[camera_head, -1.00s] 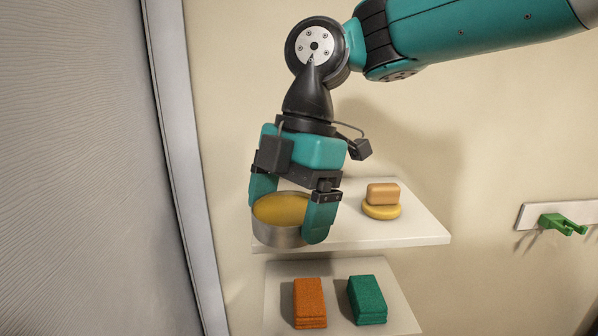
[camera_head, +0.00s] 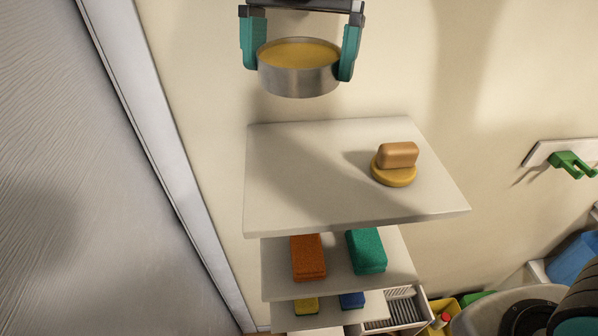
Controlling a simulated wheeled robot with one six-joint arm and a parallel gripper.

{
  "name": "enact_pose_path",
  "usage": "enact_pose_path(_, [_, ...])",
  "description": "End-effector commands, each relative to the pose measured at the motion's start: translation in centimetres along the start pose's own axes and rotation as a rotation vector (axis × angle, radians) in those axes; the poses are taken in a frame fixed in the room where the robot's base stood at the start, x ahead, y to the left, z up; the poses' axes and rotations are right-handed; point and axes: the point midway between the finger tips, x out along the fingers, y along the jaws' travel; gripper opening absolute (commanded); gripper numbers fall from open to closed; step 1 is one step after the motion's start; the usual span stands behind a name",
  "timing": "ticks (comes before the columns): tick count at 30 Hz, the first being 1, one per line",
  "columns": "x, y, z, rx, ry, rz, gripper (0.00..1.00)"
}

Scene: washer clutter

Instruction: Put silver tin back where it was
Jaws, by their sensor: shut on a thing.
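The silver tin (camera_head: 299,80) is a round, low metal tin with a yellow top surface. My gripper (camera_head: 299,66) is shut on it, with one teal finger on its left side and one on its right. The tin is level and held in the air, above and behind the upper white shelf (camera_head: 300,185) as seen in the picture. Most of my arm is out of the frame.
An orange-brown block on a yellow round piece (camera_head: 394,175) stands on the right of the upper shelf; its left side is bare. A lower shelf holds an orange sponge (camera_head: 308,257) and a green sponge (camera_head: 367,250). A green hook (camera_head: 572,164) is on the wall at right.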

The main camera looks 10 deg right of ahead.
Motion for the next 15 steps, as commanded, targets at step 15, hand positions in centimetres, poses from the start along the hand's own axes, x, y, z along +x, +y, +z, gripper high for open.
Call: enact_pose_path(15, [10.6, 0.0, 3.3, 0.002, 0.001, 0.001, 0.57])
